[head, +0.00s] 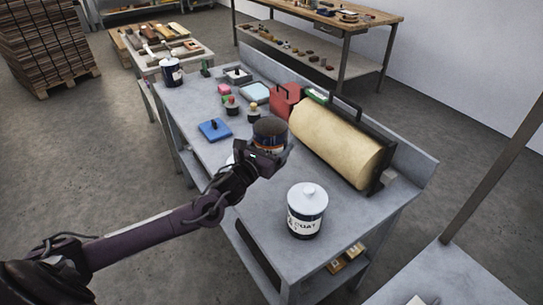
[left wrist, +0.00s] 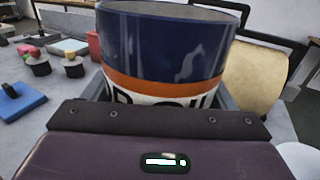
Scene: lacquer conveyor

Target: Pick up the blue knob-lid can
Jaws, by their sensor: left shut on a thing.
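My left gripper (head: 266,153) is shut on a dark blue can (left wrist: 165,45) with an orange band and a white lettered label. Another white-lidded dark can (head: 171,72) stands at the bench's far left corner. My right gripper is out of view.
The grey workbench (head: 262,215) bears a large cream roll (head: 336,143) in a dark frame, a red box (head: 285,101), a blue pad (head: 214,130) and small knobbed pots (head: 232,106). Bare bench lies around the near white-lidded can. A wooden table (head: 325,14) stands behind.

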